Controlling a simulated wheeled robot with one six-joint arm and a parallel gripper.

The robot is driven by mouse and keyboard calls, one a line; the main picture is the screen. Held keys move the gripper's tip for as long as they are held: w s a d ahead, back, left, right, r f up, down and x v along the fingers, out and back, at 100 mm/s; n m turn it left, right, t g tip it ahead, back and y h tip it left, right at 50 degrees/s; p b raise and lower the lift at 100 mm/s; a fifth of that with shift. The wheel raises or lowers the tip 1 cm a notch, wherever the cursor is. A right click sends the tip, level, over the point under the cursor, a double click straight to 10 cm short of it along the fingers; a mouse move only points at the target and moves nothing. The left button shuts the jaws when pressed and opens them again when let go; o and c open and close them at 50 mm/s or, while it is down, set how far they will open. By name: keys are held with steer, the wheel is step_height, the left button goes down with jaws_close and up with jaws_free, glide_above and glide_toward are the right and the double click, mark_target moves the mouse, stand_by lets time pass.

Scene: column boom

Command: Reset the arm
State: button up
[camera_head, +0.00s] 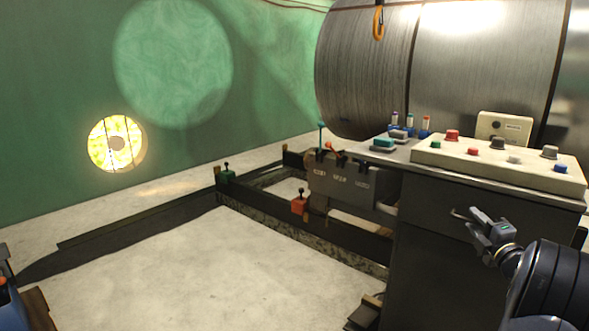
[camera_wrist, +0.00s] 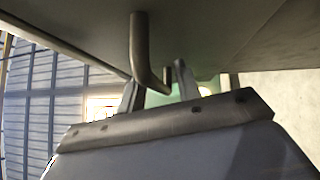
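My gripper (camera_head: 463,213) is in front of the dark grey cabinet (camera_head: 432,262), below the overhanging control-panel top in the head view. In the wrist view its two fingers (camera_wrist: 157,85) stand apart. A bent metal bar (camera_wrist: 139,45) shows between and in front of them, coming down from a grey surface. I cannot tell whether the bar touches a finger. I see nothing clearly gripped. My dark arm comes in from the lower right of the head view.
The cream control panel (camera_head: 500,165) carries several coloured buttons and knobs. A large metal drum (camera_head: 370,70) lies behind it. A grey lever box (camera_head: 340,185) and a dark floor frame (camera_head: 270,222) are to the left.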

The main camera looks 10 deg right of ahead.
steer(key=shift+s+a+r, duration=0.1)
steer(key=shift+s+a, duration=0.1)
steer(key=shift+a, duration=0.2)
steer(key=shift+d, duration=0.1)
